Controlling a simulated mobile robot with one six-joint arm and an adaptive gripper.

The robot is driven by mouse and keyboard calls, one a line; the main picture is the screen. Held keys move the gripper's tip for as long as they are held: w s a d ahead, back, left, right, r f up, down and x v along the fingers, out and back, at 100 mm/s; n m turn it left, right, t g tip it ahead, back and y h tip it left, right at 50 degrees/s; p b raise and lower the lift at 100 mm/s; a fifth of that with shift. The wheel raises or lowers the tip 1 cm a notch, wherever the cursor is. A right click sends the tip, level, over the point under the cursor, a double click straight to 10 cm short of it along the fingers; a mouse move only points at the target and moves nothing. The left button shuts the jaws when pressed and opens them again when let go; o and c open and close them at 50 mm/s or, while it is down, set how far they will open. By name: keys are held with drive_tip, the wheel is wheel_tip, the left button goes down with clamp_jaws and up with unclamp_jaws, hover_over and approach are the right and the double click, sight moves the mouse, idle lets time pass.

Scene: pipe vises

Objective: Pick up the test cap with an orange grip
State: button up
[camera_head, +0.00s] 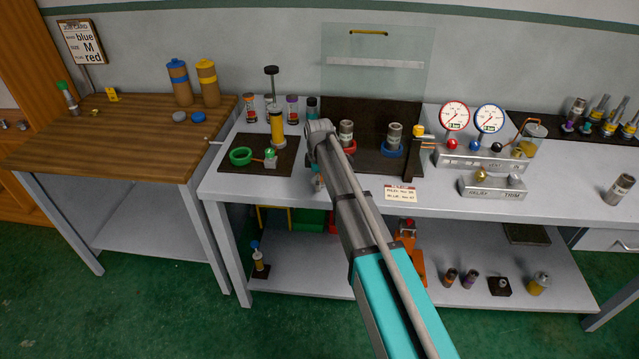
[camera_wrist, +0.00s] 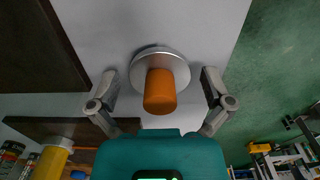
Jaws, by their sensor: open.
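The test cap has a wide silver disc and an orange grip (camera_wrist: 160,92). In the wrist view it stands on the light worktop near its edge, with the grip pointing toward the camera. My gripper (camera_wrist: 159,84) is open, with one finger on each side of the cap. Gaps show between both fingers and the cap. In the head view my arm reaches over the front of the grey bench (camera_head: 340,195), and it mostly hides the cap and my gripper there.
A dark mat with a green ring (camera_head: 241,156) and a yellow cylinder (camera_head: 277,127) lie left of my arm. Pipe pieces stand in red (camera_head: 349,147) and blue (camera_head: 391,151) vises behind it. A clear panel (camera_head: 375,60) rises at the back. Gauges (camera_head: 454,117) stand right.

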drive_tip(key=c, duration=1.2)
drive_tip(key=shift+o, duration=0.2)
drive_tip(key=shift+r, duration=0.1)
drive_tip(key=shift+r+p, duration=1.25)
drive_tip(key=shift+p, duration=0.05)
drive_tip(key=s+d+r+p, duration=0.2)
drive_tip(key=s+r+p, duration=0.3)
drive_tip(key=s, duration=0.1)
drive_tip(key=s+d+r+p, duration=0.2)
drive_tip(key=s+r+p, duration=0.3)
drive_tip(key=s, duration=0.2)
drive_tip(key=shift+d+r, duration=0.15)
drive_tip(key=shift+d, duration=0.25)
drive_tip(key=shift+s+a, duration=0.1)
drive_tip(key=shift+a, duration=0.05)
